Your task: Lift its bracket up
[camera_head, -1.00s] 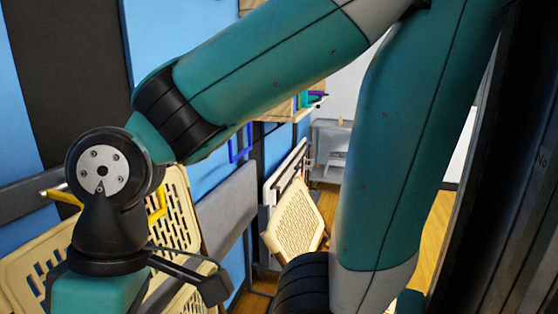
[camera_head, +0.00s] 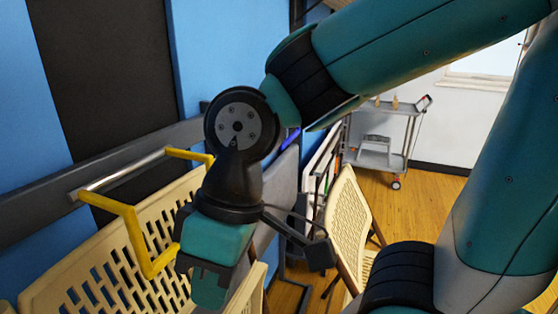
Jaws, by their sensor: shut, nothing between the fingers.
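A yellow bracket (camera_head: 131,226) with a bare metal rod (camera_head: 122,172) is mounted on a dark wall rail at the left. Its near yellow arm bends down in front of a beige perforated folding chair (camera_head: 85,262). Its far yellow arm passes behind my wrist. My gripper (camera_head: 210,288) is the teal end below my dark wrist joint, just right of the bracket's lower bend. It points down and looks shut and empty. Its fingertips are hard to make out, and I cannot tell whether it touches the bracket or the chair.
Another beige folding chair (camera_head: 350,225) stands further right, by framed white panels (camera_head: 322,160). A grey cart (camera_head: 385,135) stands at the back right. Wooden floor (camera_head: 425,200) is open before it. Blue and black panels line the left wall.

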